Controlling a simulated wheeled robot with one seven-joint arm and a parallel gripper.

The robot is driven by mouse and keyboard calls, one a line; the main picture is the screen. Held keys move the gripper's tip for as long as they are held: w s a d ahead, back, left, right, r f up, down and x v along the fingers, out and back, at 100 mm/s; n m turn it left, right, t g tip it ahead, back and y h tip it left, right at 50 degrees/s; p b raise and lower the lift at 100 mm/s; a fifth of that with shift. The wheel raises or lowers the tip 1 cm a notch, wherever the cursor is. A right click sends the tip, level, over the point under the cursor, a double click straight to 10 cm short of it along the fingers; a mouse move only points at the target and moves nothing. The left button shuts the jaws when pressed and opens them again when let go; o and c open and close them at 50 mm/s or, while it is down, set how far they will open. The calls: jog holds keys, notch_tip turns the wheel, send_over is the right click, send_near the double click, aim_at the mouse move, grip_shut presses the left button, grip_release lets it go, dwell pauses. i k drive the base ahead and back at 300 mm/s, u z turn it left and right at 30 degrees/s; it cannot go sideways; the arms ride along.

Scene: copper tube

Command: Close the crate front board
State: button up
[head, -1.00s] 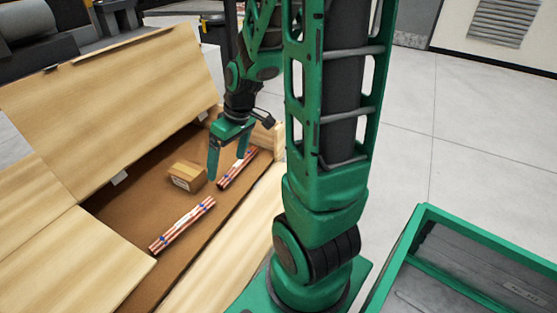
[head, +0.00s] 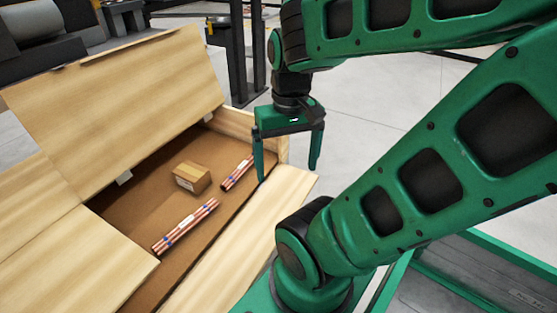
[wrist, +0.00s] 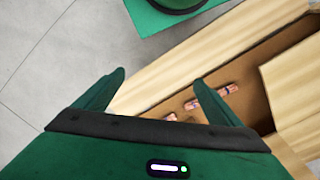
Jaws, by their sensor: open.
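The open wooden crate has a brown floor (head: 135,210). Its front board (head: 250,245) is the pale plank on the side nearest me, folded outward and down, reaching to the crate's right corner. It also shows as a pale strip in the wrist view (wrist: 235,58). My gripper (head: 288,170) is open and empty, with its fingers pointing down near that right corner. In the head view one finger overlaps the crate edge and the other is over the floor outside. In the wrist view my gripper (wrist: 159,78) has its fingertips by the front board; contact cannot be told.
A small cardboard box (head: 191,177) and two bundles of copper tubes (head: 186,226) (head: 237,172) lie inside. The back board (head: 125,110) leans outward, and a left board (head: 60,245) lies open. A green-rimmed bin (head: 440,262) stands at lower right.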

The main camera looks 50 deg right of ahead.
aim_at(231, 269)
jog(key=z, duration=1.1)
jog(key=k, duration=1.4)
jog(key=u, duration=0.3)
jog(key=i, duration=1)
jog(key=z, duration=0.05)
